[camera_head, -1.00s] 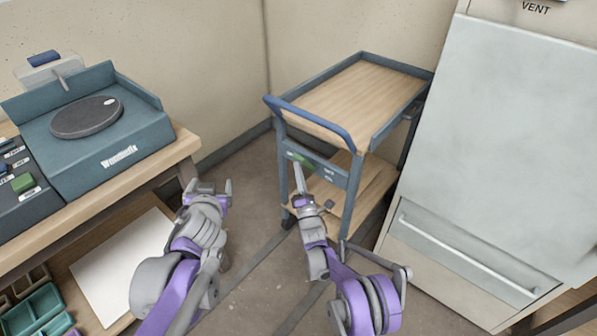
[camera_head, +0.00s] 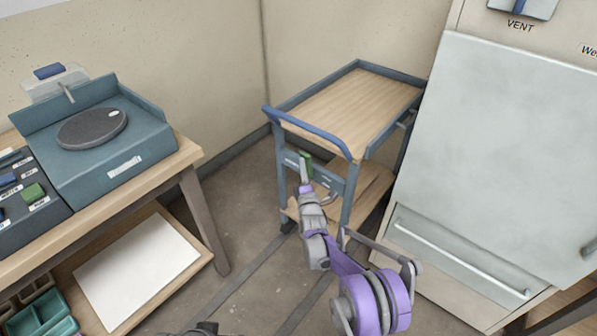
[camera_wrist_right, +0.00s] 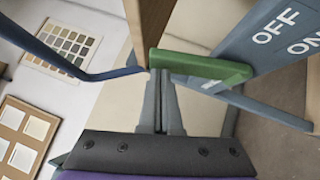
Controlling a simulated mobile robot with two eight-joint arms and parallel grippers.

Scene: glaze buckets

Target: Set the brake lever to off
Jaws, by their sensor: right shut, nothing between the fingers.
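The green brake lever (camera_head: 305,165) is on the blue-grey end panel of the trolley (camera_head: 330,178). In the right wrist view the lever (camera_wrist_right: 205,67) lies across the picture, its right end by the panel (camera_wrist_right: 270,45) with the words OFF and ON. My right gripper (camera_wrist_right: 158,75) is shut and empty, its fingertips at the left part of the lever. Whether they touch it I cannot tell. In the head view the right gripper (camera_head: 304,172) hides part of the lever. Only a grey sliver of my left arm shows at the bottom edge.
The trolley's wooden top (camera_head: 350,100) is bare, with a blue handle (camera_head: 308,132) above the panel. A large pale cabinet (camera_head: 500,160) stands close on the right. A workbench (camera_head: 190,150) with a turntable device is on the left. Floor between is clear.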

